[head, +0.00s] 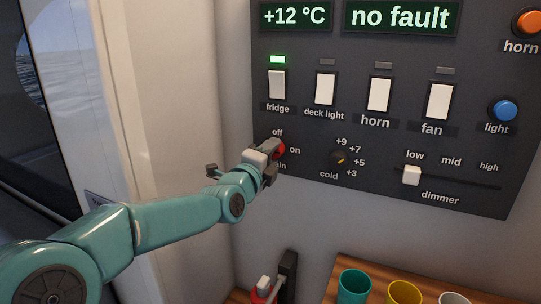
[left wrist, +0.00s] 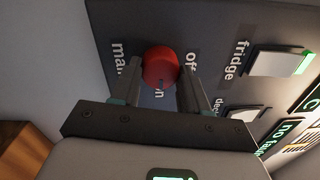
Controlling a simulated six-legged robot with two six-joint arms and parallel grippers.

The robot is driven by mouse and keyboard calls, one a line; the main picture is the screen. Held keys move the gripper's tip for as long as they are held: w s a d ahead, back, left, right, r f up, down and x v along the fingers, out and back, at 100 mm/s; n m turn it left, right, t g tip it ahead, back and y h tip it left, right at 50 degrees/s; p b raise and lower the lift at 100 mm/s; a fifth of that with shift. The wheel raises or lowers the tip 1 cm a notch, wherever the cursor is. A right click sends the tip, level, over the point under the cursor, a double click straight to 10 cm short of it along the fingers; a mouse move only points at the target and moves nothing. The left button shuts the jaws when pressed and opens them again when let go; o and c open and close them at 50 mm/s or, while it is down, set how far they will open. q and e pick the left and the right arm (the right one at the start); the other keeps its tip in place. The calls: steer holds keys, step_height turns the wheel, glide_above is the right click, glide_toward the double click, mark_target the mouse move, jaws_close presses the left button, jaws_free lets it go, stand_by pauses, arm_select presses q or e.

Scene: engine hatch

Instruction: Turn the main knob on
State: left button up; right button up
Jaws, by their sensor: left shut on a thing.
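The main knob (head: 280,149) is red and round, at the lower left of the dark panel, between the labels "off" and "on". It also shows in the left wrist view (left wrist: 160,64). My left gripper (head: 269,160) is shut on the knob, one finger on each side of it, as the left wrist view (left wrist: 162,80) shows. A small dark mark shows on the knob's lower edge in the left wrist view, on the side of the partly hidden "on" label. In the head view my gripper covers part of the knob and the "main" label. My right gripper is not in view.
The panel (head: 330,210) holds several white rocker switches, a small cold dial (head: 338,158), a dimmer slider (head: 411,176) and orange and blue buttons. The fridge lamp (head: 278,59) is green. Cups (head: 354,286) stand on a wooden surface below.

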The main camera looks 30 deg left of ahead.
arm_select(q)
steer(key=shift+f+m, duration=0.1)
steer(key=shift+m, duration=0.2)
steer(key=o, duration=1.1)
steer(key=shift+c, duration=0.2)
steer(key=s+d+b, duration=0.1)
steer(key=s+b, duration=0.2)
steer(key=s, duration=1.3)
steer(key=shift+s+f+b, duration=0.2)
steer(key=shift+f+b, duration=0.1)
steer(key=shift+b, duration=0.1)
